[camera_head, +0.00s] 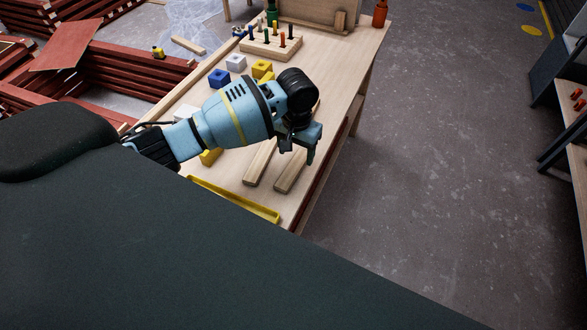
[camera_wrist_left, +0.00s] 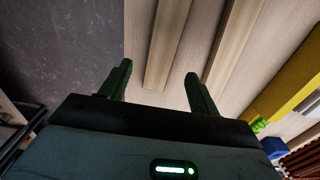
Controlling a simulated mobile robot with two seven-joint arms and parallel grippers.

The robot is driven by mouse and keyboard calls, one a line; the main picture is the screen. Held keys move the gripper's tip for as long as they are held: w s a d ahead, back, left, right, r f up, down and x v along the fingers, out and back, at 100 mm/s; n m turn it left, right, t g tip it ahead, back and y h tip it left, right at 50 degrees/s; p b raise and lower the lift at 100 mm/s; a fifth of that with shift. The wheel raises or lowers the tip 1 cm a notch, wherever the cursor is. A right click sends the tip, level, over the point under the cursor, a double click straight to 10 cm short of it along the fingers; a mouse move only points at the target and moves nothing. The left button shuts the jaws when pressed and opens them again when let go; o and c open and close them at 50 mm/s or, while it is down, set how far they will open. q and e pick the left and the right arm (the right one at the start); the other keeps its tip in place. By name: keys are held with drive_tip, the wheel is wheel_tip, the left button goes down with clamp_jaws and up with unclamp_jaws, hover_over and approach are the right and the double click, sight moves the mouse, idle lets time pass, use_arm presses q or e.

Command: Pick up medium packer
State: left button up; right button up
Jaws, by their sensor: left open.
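Two pale wooden strips lie side by side on the wooden table, a left strip (camera_head: 260,163) and a right strip (camera_head: 291,172). I cannot tell which is the medium packer. My left gripper (camera_head: 299,150) is open and empty, above the right strip near the table's right edge; the arm hides part of the strips. In the left wrist view the open fingers (camera_wrist_left: 158,75) stand apart. One strip (camera_wrist_left: 172,45) runs between them, and the other strip (camera_wrist_left: 236,40) lies beyond the right finger. No contact shows. My right gripper is not in view.
The wooden table (camera_head: 345,75) also bears a yellow tray (camera_head: 235,200), blue (camera_head: 219,78), white (camera_head: 236,63) and yellow (camera_head: 262,69) blocks, and a peg board (camera_head: 270,46). Red battens (camera_head: 125,75) are stacked at left. Open floor lies right of the table.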

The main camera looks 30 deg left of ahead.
sight(296, 165)
use_arm(q)
wheel_tip(296, 165, down, 4)
drive_tip(key=shift+s+r, duration=0.15)
drive_tip(key=shift+c, duration=0.3)
drive_tip(key=c, duration=1)
